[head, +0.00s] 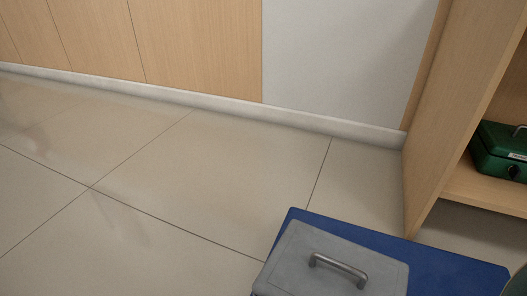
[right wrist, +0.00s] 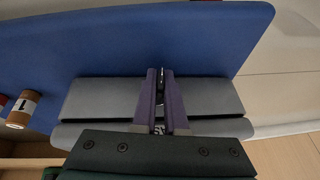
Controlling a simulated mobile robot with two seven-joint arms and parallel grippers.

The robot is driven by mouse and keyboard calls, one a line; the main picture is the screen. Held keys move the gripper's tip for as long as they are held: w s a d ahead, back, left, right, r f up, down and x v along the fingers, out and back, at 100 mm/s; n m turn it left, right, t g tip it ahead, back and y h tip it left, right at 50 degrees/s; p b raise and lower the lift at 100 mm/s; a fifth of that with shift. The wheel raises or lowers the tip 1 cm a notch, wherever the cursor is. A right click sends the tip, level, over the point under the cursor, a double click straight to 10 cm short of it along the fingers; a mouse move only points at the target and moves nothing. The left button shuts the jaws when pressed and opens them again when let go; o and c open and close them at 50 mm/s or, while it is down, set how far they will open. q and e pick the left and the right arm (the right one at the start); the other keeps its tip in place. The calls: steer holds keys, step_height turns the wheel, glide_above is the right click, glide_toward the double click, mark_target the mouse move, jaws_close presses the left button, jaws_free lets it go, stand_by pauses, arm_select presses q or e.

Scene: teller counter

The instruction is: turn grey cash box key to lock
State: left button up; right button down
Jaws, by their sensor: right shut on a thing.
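The grey cash box (head: 300,268) sits on a blue surface at the bottom of the head view, lid down, with a metal bar handle (head: 338,268) on top. Its lower part is cut off by the frame. In the right wrist view the grey cash box (right wrist: 95,97) lies behind my right gripper (right wrist: 160,74). The purple fingers are close together at the middle of the box, shut on a small metal piece, apparently the key (right wrist: 161,74). The fingers hide most of it, and its turn angle cannot be read. My left gripper is in neither view.
The blue surface (head: 440,265) extends right of the box. A green cash box (head: 503,145) stands on a wooden shelf (head: 490,195) at right. A brown roll marked 1 (right wrist: 22,110) lies at left in the wrist view. Open tiled floor (head: 200,190) is at left.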

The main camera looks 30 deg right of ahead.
steer(key=shift+g+h+b, duration=0.35)
steer(key=shift+g+h, duration=0.05)
steer(key=shift+g, duration=0.1)
steer(key=c, duration=1)
jaws_free()
steer(key=shift+d, duration=0.1)
steer(key=shift+o, duration=0.2)
